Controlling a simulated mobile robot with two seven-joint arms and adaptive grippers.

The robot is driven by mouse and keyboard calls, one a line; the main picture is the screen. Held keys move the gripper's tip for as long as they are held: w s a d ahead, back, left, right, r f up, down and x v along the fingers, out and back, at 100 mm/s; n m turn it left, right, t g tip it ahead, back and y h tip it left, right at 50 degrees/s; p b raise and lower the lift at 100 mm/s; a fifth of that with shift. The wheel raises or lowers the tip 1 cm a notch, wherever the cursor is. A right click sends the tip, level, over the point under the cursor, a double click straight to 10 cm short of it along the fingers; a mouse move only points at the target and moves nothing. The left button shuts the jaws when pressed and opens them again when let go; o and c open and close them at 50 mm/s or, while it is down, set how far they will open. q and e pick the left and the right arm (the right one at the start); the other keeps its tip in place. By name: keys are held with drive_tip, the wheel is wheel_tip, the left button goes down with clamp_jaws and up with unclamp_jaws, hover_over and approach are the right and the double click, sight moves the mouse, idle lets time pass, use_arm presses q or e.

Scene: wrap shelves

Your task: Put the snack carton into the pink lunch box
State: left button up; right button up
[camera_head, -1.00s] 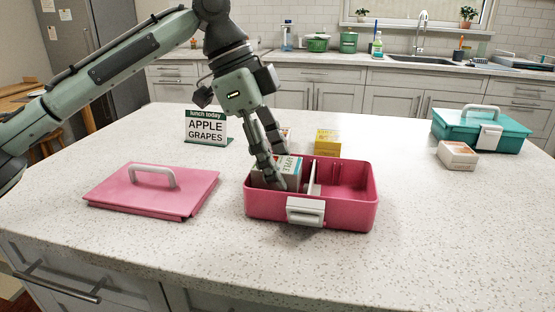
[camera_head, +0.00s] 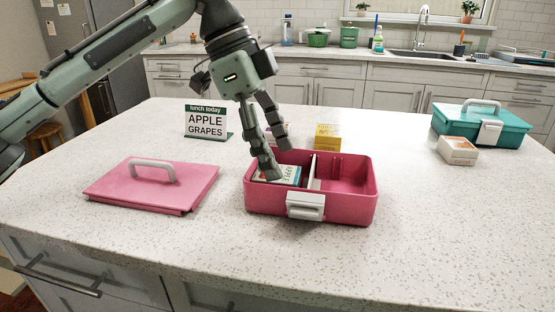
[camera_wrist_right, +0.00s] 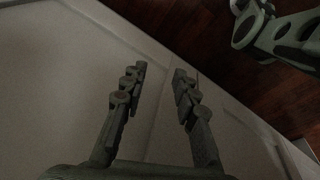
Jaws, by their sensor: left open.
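The pink lunch box (camera_head: 345,212) stands open on the counter in the head view, with a white divider (camera_head: 315,171) inside. A carton with a white and blue face (camera_head: 291,174) lies in its left compartment, partly hidden by a finger and the front wall. My left gripper (camera_head: 281,164) is open above that compartment, one finger over the carton and the other behind it. The pink lid (camera_head: 150,190) lies flat to the left. My right gripper (camera_wrist_right: 157,82) is open and empty in the right wrist view, beside pale cabinet fronts.
A lunch sign (camera_head: 206,122) stands at the back left. A teal lunch box (camera_head: 481,130) and a small white-orange box (camera_head: 457,151) are at the right.

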use_arm(q)
drive_tip(key=s+v, duration=0.1)
drive_tip(key=v, duration=1)
drive_tip(key=shift+w, duration=0.45)
